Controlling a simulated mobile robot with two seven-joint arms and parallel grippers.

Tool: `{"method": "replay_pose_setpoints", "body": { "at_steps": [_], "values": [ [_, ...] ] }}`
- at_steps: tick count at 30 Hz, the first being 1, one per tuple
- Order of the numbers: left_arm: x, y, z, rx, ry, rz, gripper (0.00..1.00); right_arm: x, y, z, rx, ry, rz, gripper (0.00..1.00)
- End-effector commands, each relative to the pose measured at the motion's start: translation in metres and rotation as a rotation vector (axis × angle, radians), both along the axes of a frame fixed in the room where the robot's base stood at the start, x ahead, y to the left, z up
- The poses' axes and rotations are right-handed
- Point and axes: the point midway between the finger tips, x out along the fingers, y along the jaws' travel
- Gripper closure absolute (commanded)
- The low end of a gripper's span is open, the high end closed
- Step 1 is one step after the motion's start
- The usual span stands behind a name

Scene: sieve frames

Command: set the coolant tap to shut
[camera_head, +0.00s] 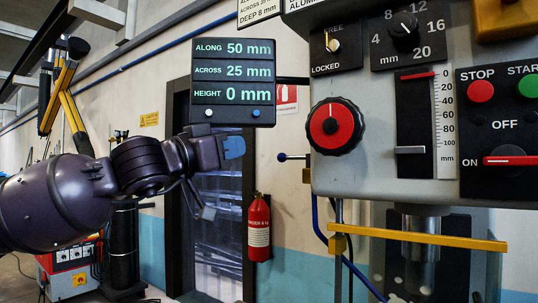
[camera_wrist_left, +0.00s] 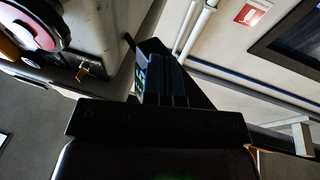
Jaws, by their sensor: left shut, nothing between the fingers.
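A short lever with a blue ball end (camera_head: 283,157) sticks out to the left of the grey machine head, below and left of the red dial. A blue hose (camera_head: 316,215) runs down below it. No label shows on it, so I cannot tell for sure that it is the coolant tap, or its setting. My left gripper (camera_head: 234,148) has blue fingertips, is shut and empty, and is to the left of the lever, apart from it in the picture. Its dark fingers also show in the left wrist view (camera_wrist_left: 165,85). My right gripper is not in view.
The machine head carries a red dial (camera_head: 335,126), a depth slider (camera_head: 411,150) and a start-stop panel (camera_head: 500,130). A readout box (camera_head: 233,84) hangs above my left gripper. A yellow bar (camera_head: 418,237) crosses below the head. A fire extinguisher (camera_head: 258,228) is on the wall behind.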

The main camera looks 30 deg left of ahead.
Motion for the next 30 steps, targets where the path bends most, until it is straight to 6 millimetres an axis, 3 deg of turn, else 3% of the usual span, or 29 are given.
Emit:
{"method": "replay_pose_setpoints", "body": {
  "at_steps": [14, 20, 30],
  "values": [
    [0.031, -0.013, 0.010, 0.000, -0.003, -0.004, 1.00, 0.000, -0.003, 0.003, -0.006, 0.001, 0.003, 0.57],
    [0.054, -0.021, 0.016, -0.002, -0.002, -0.004, 1.00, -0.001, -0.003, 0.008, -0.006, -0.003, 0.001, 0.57],
    [0.082, -0.029, -0.008, 0.001, 0.002, -0.002, 1.00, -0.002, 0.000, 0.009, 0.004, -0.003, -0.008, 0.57]
  ]
}}
